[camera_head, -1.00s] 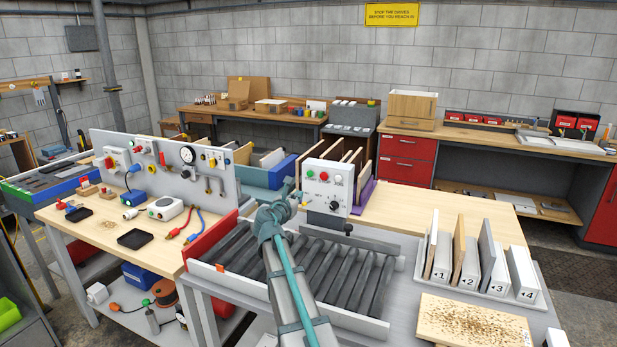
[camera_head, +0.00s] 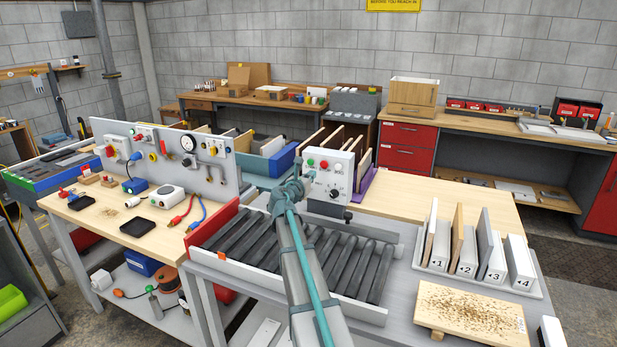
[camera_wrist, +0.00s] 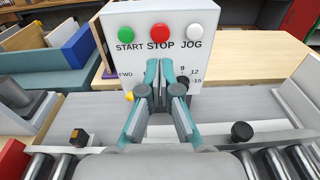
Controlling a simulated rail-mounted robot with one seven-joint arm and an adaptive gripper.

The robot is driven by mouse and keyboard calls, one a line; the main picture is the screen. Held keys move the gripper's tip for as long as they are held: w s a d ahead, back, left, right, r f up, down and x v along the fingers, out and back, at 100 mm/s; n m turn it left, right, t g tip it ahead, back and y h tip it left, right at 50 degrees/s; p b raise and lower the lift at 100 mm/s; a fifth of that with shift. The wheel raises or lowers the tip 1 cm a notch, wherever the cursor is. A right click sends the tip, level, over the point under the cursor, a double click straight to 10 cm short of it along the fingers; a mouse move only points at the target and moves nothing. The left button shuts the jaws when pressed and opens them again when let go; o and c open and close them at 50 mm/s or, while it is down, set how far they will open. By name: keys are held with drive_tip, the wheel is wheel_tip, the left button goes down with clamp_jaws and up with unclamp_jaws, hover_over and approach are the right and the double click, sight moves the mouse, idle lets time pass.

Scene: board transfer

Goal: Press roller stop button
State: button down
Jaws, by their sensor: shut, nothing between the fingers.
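The white control box (camera_head: 345,190) stands at the far side of the roller conveyor (camera_head: 330,255). In the wrist view its face (camera_wrist: 118,52) carries a green START button (camera_wrist: 125,33), a red STOP button (camera_wrist: 160,33) and a white JOG button (camera_wrist: 194,32). The STOP button also shows in the head view (camera_head: 324,164). My gripper (camera_wrist: 166,88) is shut and empty, its fingertips in front of the panel just below the STOP label. I see no contact with the button. The fingers cover part of the lower panel.
A rack of numbered boards (camera_head: 478,262) and a speckled board (camera_head: 470,308) lie to the right.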

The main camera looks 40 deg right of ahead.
drive_tip(key=p+x, duration=0.2)
drive_tip(key=x, duration=0.7)
drive_tip(key=shift+w+d+p, duration=0.2)
drive_tip(key=shift+d+p, duration=0.15)
drive_tip(key=shift+p, duration=0.05)
drive_tip(key=shift+w+d, duration=0.4)
drive_tip(key=shift+d, duration=0.1)
drive_tip(key=shift+w+d+r, duration=0.15)
drive_tip(key=shift+d+r, duration=0.05)
drive_tip(key=shift+a, duration=0.1)
drive_tip(key=b, duration=0.3)
approach(323, 163)
drive_tip(key=shift+v, duration=2.95)
drive_tip(key=shift+f, duration=0.3)
